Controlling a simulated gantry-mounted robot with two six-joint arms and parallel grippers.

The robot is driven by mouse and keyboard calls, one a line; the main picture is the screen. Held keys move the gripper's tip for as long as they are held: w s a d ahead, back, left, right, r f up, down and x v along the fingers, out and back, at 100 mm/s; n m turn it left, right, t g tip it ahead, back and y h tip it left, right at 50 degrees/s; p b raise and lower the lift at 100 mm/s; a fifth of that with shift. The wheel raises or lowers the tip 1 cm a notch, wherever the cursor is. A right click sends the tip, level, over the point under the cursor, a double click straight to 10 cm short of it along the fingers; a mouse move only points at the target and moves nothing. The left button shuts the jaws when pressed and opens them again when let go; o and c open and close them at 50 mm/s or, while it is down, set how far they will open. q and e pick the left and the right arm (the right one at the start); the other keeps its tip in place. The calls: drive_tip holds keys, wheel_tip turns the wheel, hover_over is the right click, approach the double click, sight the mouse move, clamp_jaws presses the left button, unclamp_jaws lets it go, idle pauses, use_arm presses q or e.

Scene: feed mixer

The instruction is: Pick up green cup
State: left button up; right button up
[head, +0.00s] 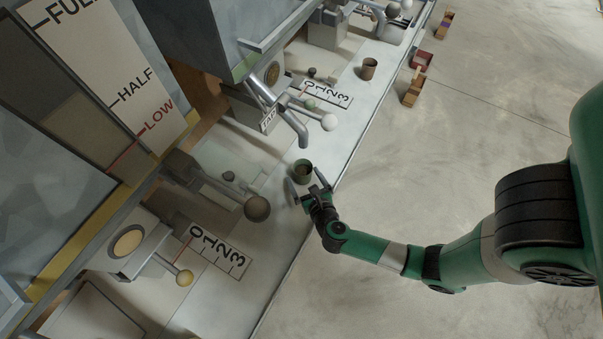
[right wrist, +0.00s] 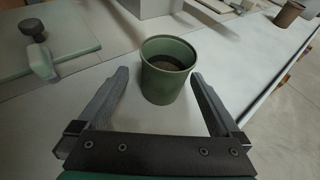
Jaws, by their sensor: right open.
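The green cup (head: 302,171) stands upright on the pale counter below the tap spout in the head view. In the right wrist view the cup (right wrist: 168,72) is in the upper middle, its open top showing a dark inside. My right gripper (head: 306,187) is at the cup, coming from the lower right. In the right wrist view the open right gripper (right wrist: 162,82) has one finger on each side of the cup, with visible gaps between fingers and cup. My left gripper is not in view.
A tap spout (head: 303,138) and a white-knobbed lever (head: 328,122) are just behind the cup. A brown cup (head: 368,68) stands farther along the counter (head: 285,228). Open floor lies to the right.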

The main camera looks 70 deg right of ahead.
sight(300, 167)
drive_tip(key=shift+w+d+f, duration=0.15)
drive_tip(key=shift+w+d, duration=0.1)
drive_tip(key=shift+d, duration=0.15)
drive_tip(key=b+x, duration=0.2)
drive_tip(key=x, duration=0.2)
drive_tip(key=shift+d+f, duration=0.1)
drive_tip(key=shift+d, duration=0.25)
drive_tip(key=shift+w+d, duration=0.25)
drive_tip(key=c, duration=1.4)
drive_tip(key=shift+o, duration=0.2)
